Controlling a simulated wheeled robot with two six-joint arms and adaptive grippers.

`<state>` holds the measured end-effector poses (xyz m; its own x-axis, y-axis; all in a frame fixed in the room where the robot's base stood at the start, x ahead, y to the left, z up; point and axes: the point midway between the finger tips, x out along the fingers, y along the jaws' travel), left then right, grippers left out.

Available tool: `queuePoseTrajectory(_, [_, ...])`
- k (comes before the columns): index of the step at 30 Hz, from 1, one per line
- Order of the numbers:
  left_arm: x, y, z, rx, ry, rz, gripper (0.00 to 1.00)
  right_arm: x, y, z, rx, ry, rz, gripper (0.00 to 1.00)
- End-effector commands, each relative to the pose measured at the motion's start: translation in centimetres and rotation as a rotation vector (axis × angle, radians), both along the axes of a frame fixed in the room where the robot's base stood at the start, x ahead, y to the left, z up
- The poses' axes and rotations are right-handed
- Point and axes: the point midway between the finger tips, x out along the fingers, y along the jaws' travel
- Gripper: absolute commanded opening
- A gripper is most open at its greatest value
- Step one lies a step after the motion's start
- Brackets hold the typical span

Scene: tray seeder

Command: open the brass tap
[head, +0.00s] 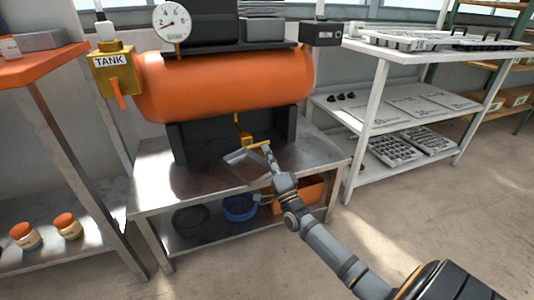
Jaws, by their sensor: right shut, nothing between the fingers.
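The brass tap (245,138) hangs below the orange tank (225,82), in front of the dark stand. A short yellow bar, which looks like its lever, sticks out to the right at its lower end. My right gripper (270,160) reaches up from the lower right, its tip right at this bar. It is shut with nothing held; whether it touches the bar I cannot tell. The gripper covers part of the space just below the tap. My left gripper is out of view.
The tank stands on a metal table (160,190) with a blue bowl (239,208) on its lower shelf. A yellow box marked TANK (115,75) and a gauge (172,22) are at the left. White shelves (375,100) with trays stand right; open floor lies in front.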

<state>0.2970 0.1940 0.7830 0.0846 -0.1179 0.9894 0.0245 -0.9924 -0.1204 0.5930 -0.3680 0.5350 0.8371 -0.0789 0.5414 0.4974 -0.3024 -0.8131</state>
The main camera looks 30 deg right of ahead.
Motion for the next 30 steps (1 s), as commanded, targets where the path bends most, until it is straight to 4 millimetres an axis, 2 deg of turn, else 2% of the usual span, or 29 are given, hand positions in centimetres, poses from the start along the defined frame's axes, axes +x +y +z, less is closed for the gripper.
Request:
queuePoseTrajectory(8, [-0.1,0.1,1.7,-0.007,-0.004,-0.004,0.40,0.0,-0.2,1.4,-0.184,0.042,0.001,0.00])
queuePoseTrajectory(21, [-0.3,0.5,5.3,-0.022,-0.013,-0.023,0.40,0.0,0.1,3.4,-0.589,0.139,0.001,0.00])
queuePoseTrajectory(30, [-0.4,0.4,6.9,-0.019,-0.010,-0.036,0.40,0.2,0.8,4.5,-0.868,0.205,0.001,0.00])
